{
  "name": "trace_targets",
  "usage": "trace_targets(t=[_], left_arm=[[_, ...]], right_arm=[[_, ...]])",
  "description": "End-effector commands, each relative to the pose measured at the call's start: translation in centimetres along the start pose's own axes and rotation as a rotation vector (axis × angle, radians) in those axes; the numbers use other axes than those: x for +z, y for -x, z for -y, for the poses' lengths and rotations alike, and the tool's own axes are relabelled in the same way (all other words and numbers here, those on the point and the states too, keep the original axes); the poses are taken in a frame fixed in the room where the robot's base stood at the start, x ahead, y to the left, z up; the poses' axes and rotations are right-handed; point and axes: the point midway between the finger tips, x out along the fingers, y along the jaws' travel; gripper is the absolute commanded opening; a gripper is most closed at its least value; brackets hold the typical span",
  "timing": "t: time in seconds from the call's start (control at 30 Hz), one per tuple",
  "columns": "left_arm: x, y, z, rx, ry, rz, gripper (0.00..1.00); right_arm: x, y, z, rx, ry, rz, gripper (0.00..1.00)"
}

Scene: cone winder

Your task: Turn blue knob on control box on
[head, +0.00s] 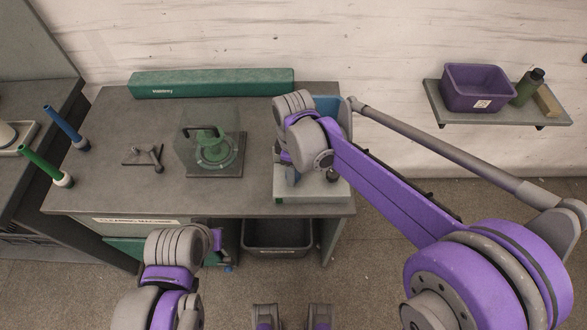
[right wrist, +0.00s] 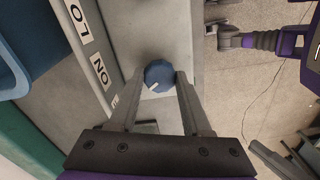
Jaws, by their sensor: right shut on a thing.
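The blue knob (right wrist: 158,77) sits on the grey control box (right wrist: 150,35) in the right wrist view, with a white pointer mark on it. My right gripper (right wrist: 161,82) has one finger on each side of the knob and is shut on it. White labels (right wrist: 101,71), one reading ON, run along the box to the left of the knob. In the head view the control box (head: 312,190) stands at the table's right front, and my right arm hides most of it. My left gripper (head: 216,239) is low at the table's front edge, its fingers mostly hidden.
A green machine with a clear cover (head: 212,150) stands mid-table. A long green box (head: 212,83) lies at the back. A blue bin (head: 327,103) is behind the control box. A black bin (head: 278,250) is below the table. A shelf (head: 500,113) with a purple bin is at right.

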Motion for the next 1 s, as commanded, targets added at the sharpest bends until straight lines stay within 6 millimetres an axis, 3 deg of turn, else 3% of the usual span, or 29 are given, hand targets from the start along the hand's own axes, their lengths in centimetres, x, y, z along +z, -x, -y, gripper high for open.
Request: trace_targets(t=[0.37, 1.0], left_arm=[[0.15, -0.18, 0.0, 0.0, 0.0, 0.001, 0.0], [0.52, -0.63, 0.0, 0.0, 0.0, 0.004, 0.0]], right_arm=[[0.0, 0.0, 0.01, 0.0, -0.143, 0.0, 0.0], [-0.04, 0.01, 0.07, 0.001, -0.731, 0.0, 0.0]])
